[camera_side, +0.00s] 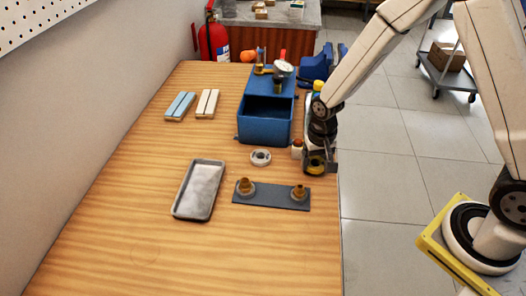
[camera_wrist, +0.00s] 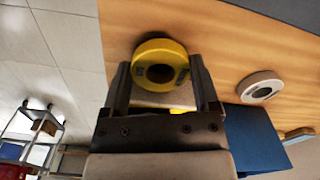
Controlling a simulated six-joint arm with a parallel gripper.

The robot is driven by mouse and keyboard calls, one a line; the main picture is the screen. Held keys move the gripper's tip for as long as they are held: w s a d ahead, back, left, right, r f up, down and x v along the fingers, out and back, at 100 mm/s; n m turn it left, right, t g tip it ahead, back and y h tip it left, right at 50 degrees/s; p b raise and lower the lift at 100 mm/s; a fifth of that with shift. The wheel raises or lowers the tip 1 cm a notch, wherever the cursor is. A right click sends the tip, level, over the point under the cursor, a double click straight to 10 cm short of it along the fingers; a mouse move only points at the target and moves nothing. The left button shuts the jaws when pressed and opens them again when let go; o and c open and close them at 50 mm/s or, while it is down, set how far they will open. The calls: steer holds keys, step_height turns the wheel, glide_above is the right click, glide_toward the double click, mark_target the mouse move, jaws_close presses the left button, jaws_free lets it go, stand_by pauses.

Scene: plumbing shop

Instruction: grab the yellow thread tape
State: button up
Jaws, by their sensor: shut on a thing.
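The yellow thread tape (camera_wrist: 160,66) is a ring-shaped roll held between the two fingertips of my gripper (camera_wrist: 162,80) in the wrist view. My gripper is shut on it. In the side view my gripper (camera_side: 318,164) points down at the table's right edge, with the yellow tape (camera_side: 315,163) showing low between its fingers. I cannot tell whether the roll touches the table. A white tape roll (camera_side: 261,157) lies flat on the table to the left, and it also shows in the wrist view (camera_wrist: 260,86).
A blue open-topped toolbox (camera_side: 264,128) stands close left of my arm. A grey plate (camera_side: 272,196) with two brass fittings and a grey tray (camera_side: 184,205) lie nearer. The table's front left is clear.

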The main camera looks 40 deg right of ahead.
mark_target(316, 164)
steer(key=shift+r, duration=4.15)
